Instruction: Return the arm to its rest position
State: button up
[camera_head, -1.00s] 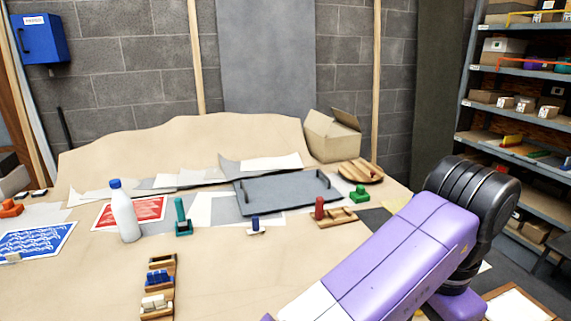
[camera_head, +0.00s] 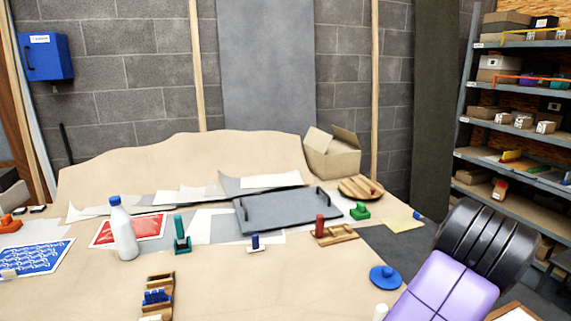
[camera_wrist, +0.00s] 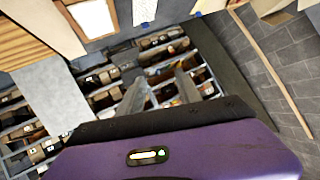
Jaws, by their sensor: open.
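My arm shows at the lower right of the head view as purple and black links, to the right of the work table (camera_head: 215,285). My gripper is outside the head view. In the wrist view my gripper (camera_wrist: 158,88) shows two grey fingers held apart with nothing between them. The fingers point toward shelving with several small boxes, some way off. No object touches the fingers.
The table holds a grey tray (camera_head: 280,210), a white bottle (camera_head: 123,235), a blue round lidded piece (camera_head: 384,278) and several small coloured blocks. A cardboard box (camera_head: 333,155) stands at the back. Shelves (camera_head: 515,130) stand at the right.

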notch_tip(320, 180, up, 8)
jog(key=a+r+n+t+h, duration=0.1)
jog(key=n+t+h, duration=0.2)
jog(key=n+t, duration=0.4)
jog(key=s+a+f+n+t+y, duration=0.6)
jog(key=a+f+n+t+y, duration=0.15)
jog(key=a+y, duration=0.25)
jog(key=s+a+f+g, duration=0.1)
jog(key=s+f+g, duration=0.1)
jog(key=s+f, duration=0.6)
jog(key=s+a+f+m+g+y, duration=0.1)
jog(key=s+f+g, duration=0.2)
jog(key=s+f, duration=0.5)
jog(key=s+a+f+m+g, duration=0.1)
jog(key=s+f+g, duration=0.2)
jog(key=s+f, duration=0.5)
jog(key=s, duration=1)
jog(key=shift+a+f+y, duration=0.15)
jog(key=shift+y, duration=0.25)
